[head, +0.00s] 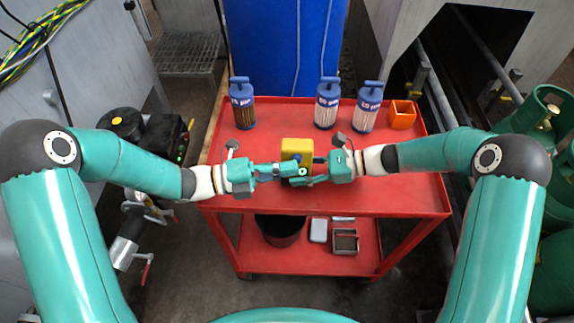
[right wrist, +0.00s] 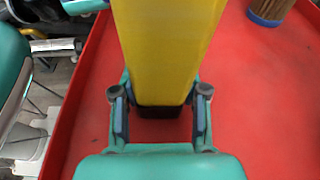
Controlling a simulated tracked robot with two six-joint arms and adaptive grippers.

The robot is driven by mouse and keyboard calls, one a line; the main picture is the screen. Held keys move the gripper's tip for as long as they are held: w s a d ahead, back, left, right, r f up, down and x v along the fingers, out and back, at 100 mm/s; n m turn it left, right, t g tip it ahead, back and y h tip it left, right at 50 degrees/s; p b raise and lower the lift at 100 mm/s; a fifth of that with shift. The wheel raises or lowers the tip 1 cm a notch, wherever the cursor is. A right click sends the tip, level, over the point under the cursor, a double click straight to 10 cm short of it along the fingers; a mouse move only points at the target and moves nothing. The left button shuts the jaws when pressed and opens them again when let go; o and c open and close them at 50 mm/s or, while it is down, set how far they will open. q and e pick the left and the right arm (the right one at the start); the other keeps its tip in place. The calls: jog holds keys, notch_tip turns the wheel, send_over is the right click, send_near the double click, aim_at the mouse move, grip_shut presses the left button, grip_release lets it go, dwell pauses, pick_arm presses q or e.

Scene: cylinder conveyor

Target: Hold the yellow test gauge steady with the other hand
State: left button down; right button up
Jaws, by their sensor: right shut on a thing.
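The yellow test gauge (head: 297,146) is a yellow block with a dark lower end, over the red cart's top in the head view. My right gripper (head: 311,171) is shut on it from the right. In the right wrist view the yellow body (right wrist: 165,50) runs up from between the fingers of my right gripper (right wrist: 160,115), its black end low between them. My left gripper (head: 280,170) reaches in from the left, its fingertips close against the gauge's lower part. The overlap hides whether its fingers are closed on the gauge.
Three blue-capped cylinders (head: 242,103), (head: 327,103), (head: 368,106) and an orange open box (head: 402,115) stand along the back of the red cart top (head: 400,185). A lower shelf (head: 255,255) holds a dark bucket (head: 281,229) and small trays. Green gas bottles (head: 545,120) stand at right.

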pick_arm(q)
jog(key=s+a, duration=0.5)
jog(key=a, duration=0.4)
jog(key=shift+s+a, duration=0.3)
jog(key=shift+a, duration=0.1)
pick_arm(e)
jog(key=shift+w, duration=0.1)
jog(key=o, duration=1.4)
jog(key=shift+c, duration=0.2)
